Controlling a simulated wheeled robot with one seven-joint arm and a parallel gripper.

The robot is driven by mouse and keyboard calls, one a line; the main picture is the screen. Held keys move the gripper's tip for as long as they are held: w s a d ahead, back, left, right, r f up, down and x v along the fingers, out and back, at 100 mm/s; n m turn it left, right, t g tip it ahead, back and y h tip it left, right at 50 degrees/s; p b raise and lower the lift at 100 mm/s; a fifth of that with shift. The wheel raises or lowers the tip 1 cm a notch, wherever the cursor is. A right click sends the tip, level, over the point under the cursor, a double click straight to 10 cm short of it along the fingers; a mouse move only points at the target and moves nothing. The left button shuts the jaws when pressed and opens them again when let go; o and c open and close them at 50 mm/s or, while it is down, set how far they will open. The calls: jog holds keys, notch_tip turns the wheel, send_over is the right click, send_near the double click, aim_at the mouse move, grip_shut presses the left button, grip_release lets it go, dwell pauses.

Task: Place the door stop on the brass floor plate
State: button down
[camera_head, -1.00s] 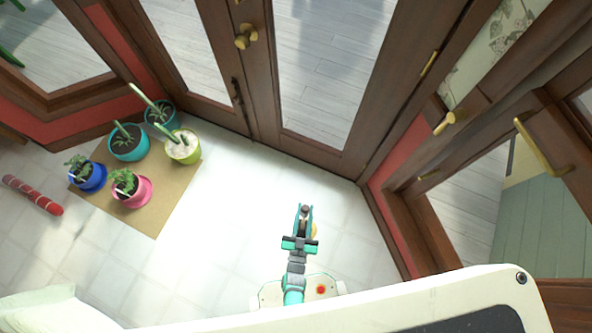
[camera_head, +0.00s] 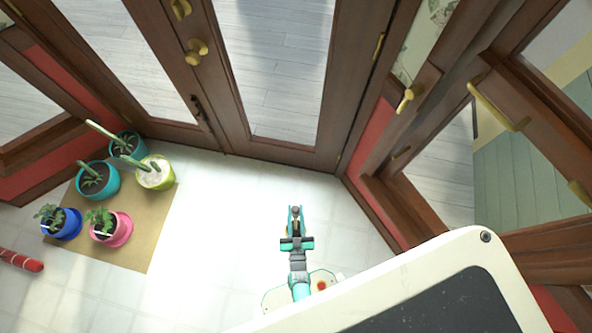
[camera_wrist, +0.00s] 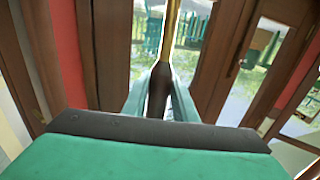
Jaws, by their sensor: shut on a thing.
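My gripper (camera_head: 296,212) is in the lower middle of the head view, above the pale tiled floor in front of the double doors. It is shut on the door stop (camera_head: 296,211), which shows as a small dark piece between the fingertips. In the wrist view the door stop (camera_wrist: 158,88) is a dark brown piece between the teal fingers, with a thin brass-coloured rod rising above it.
Several potted plants stand on a tan mat (camera_head: 140,252) at the left. A red striped roll (camera_head: 20,260) lies at the left edge. Glazed brown double doors (camera_head: 225,125) are ahead, and another door with brass handles (camera_head: 497,108) is at the right. Floor between mat and gripper is clear.

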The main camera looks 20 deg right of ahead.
jog(key=shift+w, duration=0.1)
dwell(0.3)
jog(key=c, duration=1.4)
grip_release()
jog(key=shift+f, duration=0.2)
jog(key=shift+c, duration=0.2)
jog(key=shift+r, duration=0.1)
jog(key=v, duration=1.2)
jog(key=s+a+r+n+y, duration=0.1)
jog(key=a+r+n+y, duration=0.1)
jog(key=r, duration=1.8)
jog(key=s+a+r+n+g+y, duration=0.1)
jog(key=a+r+y, duration=0.2)
jog(key=r, duration=1.6)
jog(key=shift+a+r+n+g+y, duration=0.3)
jog(key=shift+a+r+n+y, duration=0.1)
jog(key=shift+a, duration=0.25)
